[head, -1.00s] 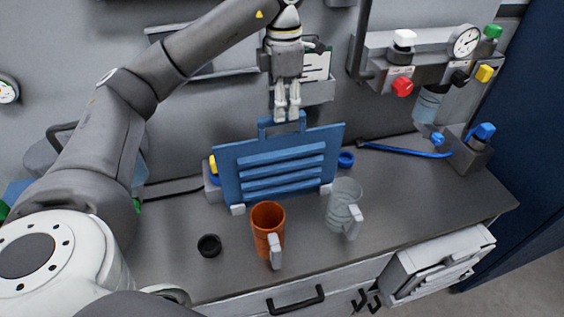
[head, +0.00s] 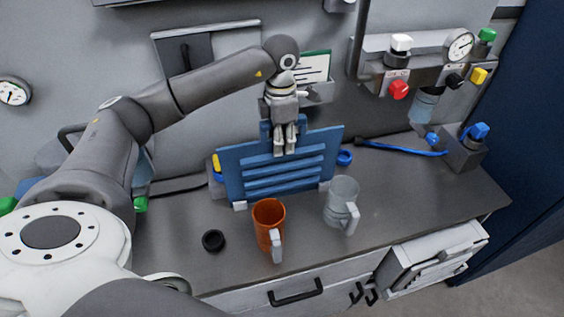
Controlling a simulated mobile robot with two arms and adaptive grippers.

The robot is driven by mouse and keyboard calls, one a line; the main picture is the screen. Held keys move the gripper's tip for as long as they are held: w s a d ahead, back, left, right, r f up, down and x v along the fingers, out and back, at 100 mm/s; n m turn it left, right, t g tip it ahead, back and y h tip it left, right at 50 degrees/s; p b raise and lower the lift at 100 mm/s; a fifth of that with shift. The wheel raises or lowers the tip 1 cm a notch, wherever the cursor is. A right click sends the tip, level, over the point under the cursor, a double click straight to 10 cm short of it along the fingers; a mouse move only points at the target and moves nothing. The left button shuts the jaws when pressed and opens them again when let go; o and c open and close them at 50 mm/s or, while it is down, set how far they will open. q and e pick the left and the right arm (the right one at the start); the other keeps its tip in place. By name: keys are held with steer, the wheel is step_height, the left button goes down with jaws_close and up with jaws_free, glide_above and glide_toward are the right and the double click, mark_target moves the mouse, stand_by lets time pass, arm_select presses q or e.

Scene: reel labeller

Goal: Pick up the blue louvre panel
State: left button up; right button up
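The blue louvre panel (head: 248,176) stands upright on the bench, leaning slightly back, with slats across its face and a handle loop (head: 265,130) at its top. Small light feet show at its lower corners. My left gripper (head: 284,152) points down at the handle. Its two fingers overlap the handle and the panel's upper edge in the picture, with a narrow gap between them. Whether they touch the panel cannot be told. My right gripper is not in view.
An orange mug (head: 268,226) and a clear mug (head: 341,203) stand close in front of the panel. A black ring (head: 213,241) lies at the front left. A blue-handled tool (head: 405,149) lies to the right. A valve console (head: 420,64) hangs on the wall above.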

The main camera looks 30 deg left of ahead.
arm_select(q)
jaws_close()
stand_by(0.6)
